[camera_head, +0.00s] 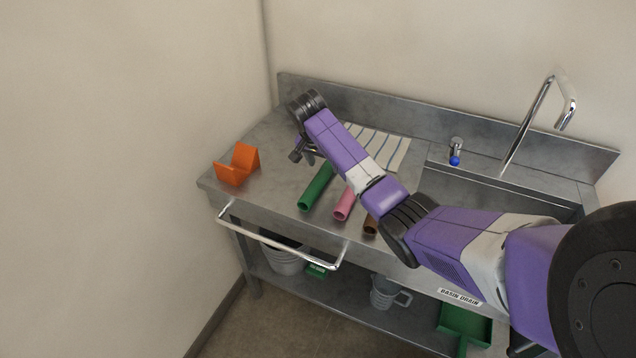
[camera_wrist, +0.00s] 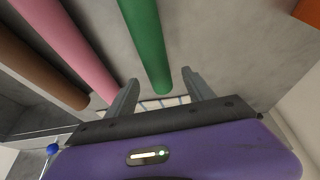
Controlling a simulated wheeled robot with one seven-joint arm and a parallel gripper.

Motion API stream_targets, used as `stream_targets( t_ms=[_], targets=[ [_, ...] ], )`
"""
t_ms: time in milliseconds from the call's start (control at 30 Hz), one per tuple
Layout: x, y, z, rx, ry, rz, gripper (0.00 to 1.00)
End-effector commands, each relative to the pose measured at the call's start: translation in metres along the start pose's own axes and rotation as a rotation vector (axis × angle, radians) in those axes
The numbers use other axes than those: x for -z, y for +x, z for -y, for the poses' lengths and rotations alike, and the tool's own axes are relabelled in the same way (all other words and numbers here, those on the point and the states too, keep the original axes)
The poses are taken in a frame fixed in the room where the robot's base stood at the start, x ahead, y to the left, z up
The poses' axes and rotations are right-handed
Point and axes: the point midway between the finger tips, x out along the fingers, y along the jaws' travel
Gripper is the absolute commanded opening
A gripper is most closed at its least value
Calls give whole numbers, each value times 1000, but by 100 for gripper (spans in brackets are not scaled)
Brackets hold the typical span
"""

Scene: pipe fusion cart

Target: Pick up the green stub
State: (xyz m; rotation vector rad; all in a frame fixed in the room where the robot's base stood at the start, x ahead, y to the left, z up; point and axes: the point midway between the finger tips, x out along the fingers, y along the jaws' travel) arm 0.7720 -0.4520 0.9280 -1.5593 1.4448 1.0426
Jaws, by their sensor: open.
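The green stub (camera_head: 317,187) is a tube lying on the steel counter, left of a pink tube. My gripper (camera_head: 304,153) is above the counter near the stub's far end, partly hidden by my purple arm. In the wrist view the green stub (camera_wrist: 149,45) runs from the top edge down to an end between the two open fingers of my gripper (camera_wrist: 157,92). The fingers are apart, one on each side of that end. I cannot tell how high they are above the stub.
The pink tube (camera_head: 345,204) and a brown tube (camera_head: 371,226) lie right of the stub. An orange V-shaped block (camera_head: 237,166) stands at the counter's left end. A striped cloth or mat (camera_head: 392,151) lies behind. The sink (camera_head: 480,196) and faucet (camera_head: 535,120) are at right. A rail (camera_head: 280,244) runs along the front.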

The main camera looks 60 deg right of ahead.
Motion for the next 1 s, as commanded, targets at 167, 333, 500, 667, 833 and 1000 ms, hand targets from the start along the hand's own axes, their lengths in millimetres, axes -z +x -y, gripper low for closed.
stream_targets(
  t_ms=[167,333,500,667,833,1000],
  targets=[
    [-1,25,-3,-3,-2,1,61],
    [-1,36,-3,1,-1,0,61],
    [-1,37,-2,2,-1,0,61],
    [-1,37,-2,1,-1,0,61],
    [-2,38,-2,1,-2,0,61],
    [-2,38,-3,1,-2,0,34]
  ],
)
